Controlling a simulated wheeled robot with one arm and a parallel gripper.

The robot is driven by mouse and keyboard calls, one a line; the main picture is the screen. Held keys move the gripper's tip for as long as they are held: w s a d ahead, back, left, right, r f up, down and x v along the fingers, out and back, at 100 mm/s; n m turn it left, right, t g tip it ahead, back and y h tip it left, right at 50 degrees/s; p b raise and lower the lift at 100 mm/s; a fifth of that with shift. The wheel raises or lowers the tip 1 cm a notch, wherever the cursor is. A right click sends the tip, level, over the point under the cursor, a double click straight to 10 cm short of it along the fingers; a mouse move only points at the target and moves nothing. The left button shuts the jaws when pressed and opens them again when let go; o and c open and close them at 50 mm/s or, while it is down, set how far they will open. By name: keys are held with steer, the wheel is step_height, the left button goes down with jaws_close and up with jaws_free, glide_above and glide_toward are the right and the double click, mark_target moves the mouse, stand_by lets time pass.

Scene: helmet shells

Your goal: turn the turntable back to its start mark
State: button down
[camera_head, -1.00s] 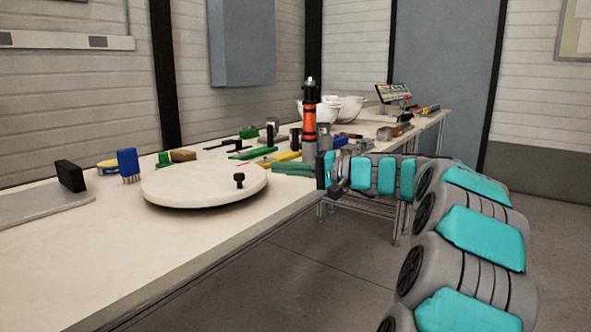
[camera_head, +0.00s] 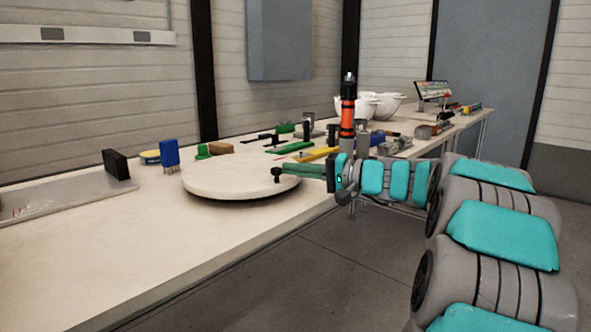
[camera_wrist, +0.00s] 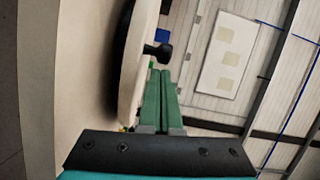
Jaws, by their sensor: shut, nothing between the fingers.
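The turntable (camera_head: 225,181) is a round cream disc lying flat on the long bench. A dark upright knob (camera_head: 276,174) stands near its right edge. In the wrist view the turntable (camera_wrist: 133,75) shows edge-on, with the knob (camera_wrist: 157,51) sticking out from its face. My gripper (camera_head: 284,170) has green fingers, shut and empty, with their tips right at the knob. In the wrist view my gripper's tips (camera_wrist: 160,72) point toward the knob; I cannot tell whether they touch it. I cannot make out a start mark.
An orange-black cylinder (camera_head: 347,115) stands beyond my wrist. A grey tray (camera_head: 70,200) lies to the left. The bench's front left is clear.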

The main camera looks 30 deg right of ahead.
steer(key=shift+a, duration=0.1)
steer(key=shift+s+a+m+t+h+b, duration=0.3)
steer(key=shift+a+m+h+b, duration=0.1)
steer(key=shift+b, duration=0.2)
steer(key=shift+a+b, duration=0.15)
steer(key=shift+b, duration=0.15)
